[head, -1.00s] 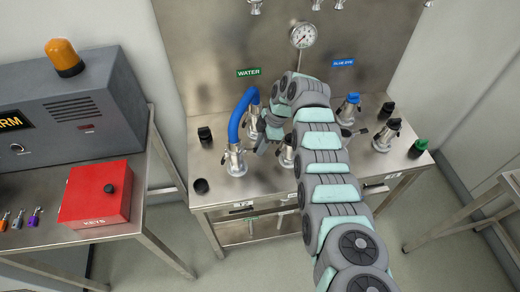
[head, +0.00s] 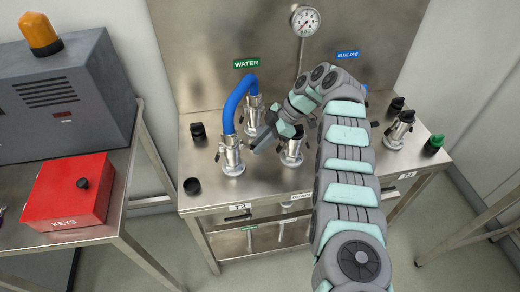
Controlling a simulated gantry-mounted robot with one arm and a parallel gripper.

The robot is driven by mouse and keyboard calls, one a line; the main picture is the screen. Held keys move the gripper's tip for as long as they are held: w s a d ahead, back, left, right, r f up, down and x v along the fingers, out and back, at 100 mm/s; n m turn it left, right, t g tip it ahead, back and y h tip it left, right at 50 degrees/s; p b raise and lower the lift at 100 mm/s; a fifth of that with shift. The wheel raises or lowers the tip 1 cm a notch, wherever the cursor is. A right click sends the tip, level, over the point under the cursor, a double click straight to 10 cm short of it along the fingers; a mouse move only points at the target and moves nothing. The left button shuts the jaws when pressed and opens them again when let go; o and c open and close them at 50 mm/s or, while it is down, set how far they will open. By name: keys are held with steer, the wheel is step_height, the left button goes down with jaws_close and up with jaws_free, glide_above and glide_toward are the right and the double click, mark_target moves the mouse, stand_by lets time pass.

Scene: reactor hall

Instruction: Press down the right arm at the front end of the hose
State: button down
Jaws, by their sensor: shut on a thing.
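A blue hose (head: 236,97) arches between two metal couplings on the steel bench, under the green WATER label. Its front end sits in the upright front coupling (head: 232,160), which has small lever arms at its sides. My gripper (head: 260,143) reaches in from the right, low beside this coupling. Its jaws are closed at the coupling's right arm (head: 243,146). The arm is small and partly hidden by the fingers, so its exact angle is hard to tell. The hose's back end is on the rear coupling (head: 253,112), behind my gripper.
Another metal coupling (head: 291,152) stands just right of my gripper. A coupling (head: 398,130) and a green cap (head: 434,144) are farther right. Black caps stand left of the hose. A red KEYS box (head: 68,195) is on the left table. A gauge (head: 305,20) hangs behind.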

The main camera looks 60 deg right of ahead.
steer(key=shift+f, duration=0.15)
stand_by(0.3)
steer(key=c, duration=1.3)
jaws_free()
steer(key=shift+r, duration=0.2)
